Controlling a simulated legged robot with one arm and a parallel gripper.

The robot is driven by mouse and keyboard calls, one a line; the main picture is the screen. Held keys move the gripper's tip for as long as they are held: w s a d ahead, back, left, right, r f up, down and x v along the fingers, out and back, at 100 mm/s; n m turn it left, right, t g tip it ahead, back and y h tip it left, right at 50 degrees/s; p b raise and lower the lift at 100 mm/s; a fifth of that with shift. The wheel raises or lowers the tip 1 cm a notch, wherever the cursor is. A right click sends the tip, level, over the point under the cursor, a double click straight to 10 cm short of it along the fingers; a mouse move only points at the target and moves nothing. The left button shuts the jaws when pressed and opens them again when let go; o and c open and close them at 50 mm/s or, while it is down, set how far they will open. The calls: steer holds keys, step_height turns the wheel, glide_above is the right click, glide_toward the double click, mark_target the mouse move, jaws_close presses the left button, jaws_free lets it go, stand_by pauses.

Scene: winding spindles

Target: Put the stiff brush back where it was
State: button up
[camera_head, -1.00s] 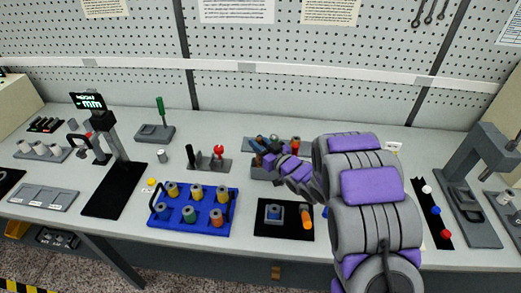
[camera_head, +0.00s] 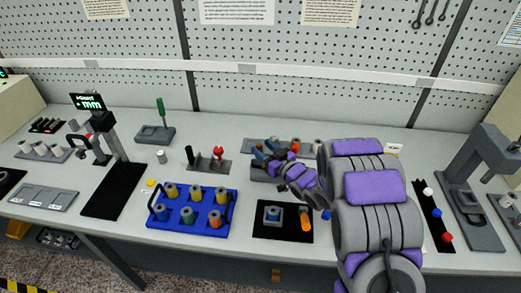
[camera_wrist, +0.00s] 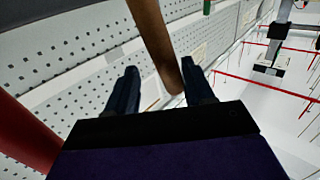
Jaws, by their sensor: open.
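My gripper (camera_head: 266,152) is open, with its dark fingers over the grey rack (camera_head: 252,146) at the back middle of the bench. In the wrist view my gripper (camera_wrist: 160,80) has its two fingers apart. A smooth brown rod (camera_wrist: 157,45), perhaps the handle of the stiff brush, slants down from the top edge between the fingers. No clear contact with either finger shows. Its far end is out of the frame, and no bristles are visible. In the head view my arm and gripper hide part of the rack, and I cannot make out the brush there.
A blue tray (camera_head: 180,231) of several spools stands front left of my gripper. A black mat (camera_head: 270,232) holds a blue piece and an orange cylinder (camera_head: 306,224). A grey stand (camera_head: 207,165) with a red knob is to the left. A tall grey press (camera_head: 485,170) stands right.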

steer(key=p+v, duration=0.1)
steer(key=v, duration=0.7)
steer(key=shift+w+r+p, duration=0.15)
steer(key=shift+r+p, duration=0.05)
steer(key=shift+p, duration=0.1)
stand_by(0.7)
